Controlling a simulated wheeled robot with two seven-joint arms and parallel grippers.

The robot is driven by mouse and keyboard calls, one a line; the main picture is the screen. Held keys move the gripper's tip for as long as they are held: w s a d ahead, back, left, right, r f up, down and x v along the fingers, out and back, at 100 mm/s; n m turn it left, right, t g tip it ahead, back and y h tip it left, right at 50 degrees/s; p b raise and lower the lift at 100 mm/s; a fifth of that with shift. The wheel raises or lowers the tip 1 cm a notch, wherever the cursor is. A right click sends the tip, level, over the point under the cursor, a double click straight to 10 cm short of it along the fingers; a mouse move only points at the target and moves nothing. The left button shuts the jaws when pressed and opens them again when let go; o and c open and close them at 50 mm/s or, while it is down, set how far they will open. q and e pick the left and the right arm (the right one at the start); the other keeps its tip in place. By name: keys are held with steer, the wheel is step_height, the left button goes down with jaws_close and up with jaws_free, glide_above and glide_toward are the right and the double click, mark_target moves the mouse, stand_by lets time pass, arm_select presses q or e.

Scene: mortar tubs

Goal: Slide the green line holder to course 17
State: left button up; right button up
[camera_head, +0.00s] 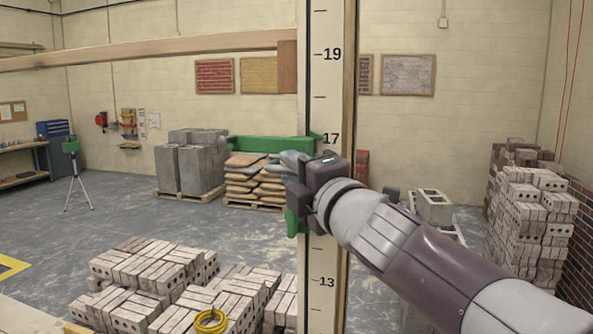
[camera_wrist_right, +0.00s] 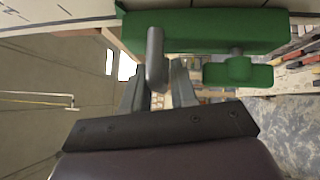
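The green line holder (camera_head: 265,144) is on the upright marked pole (camera_head: 323,60). Its upper arm sticks out to the left, about level with the 17 mark, and a lower green part (camera_head: 293,222) shows beneath my wrist. My right gripper (camera_head: 297,168) is at the holder, in front of the pole. In the right wrist view the green holder (camera_wrist_right: 205,32) spans the top, and a grey handle (camera_wrist_right: 155,52) hangs from it between my two fingers (camera_wrist_right: 158,85), which sit close on both sides. The exact contact is partly hidden. My left gripper is not in view.
A long wooden beam (camera_head: 150,50) runs left from the pole. Brick stacks (camera_head: 150,280) stand low in front, with a yellow line coil (camera_head: 210,321). Bagged pallets (camera_head: 255,185) and grey blocks (camera_head: 188,165) stand behind. More bricks (camera_head: 525,215) are at right. Floor at left is free.

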steer(key=shift+o, duration=0.4)
steer(key=shift+a, duration=0.15)
steer(key=shift+s, duration=0.1)
steer(key=shift+s+d+f, duration=0.1)
steer(key=shift+s+d, duration=0.1)
steer(key=shift+d, duration=0.05)
steer(key=v, duration=1.2)
steer(key=shift+a, duration=0.15)
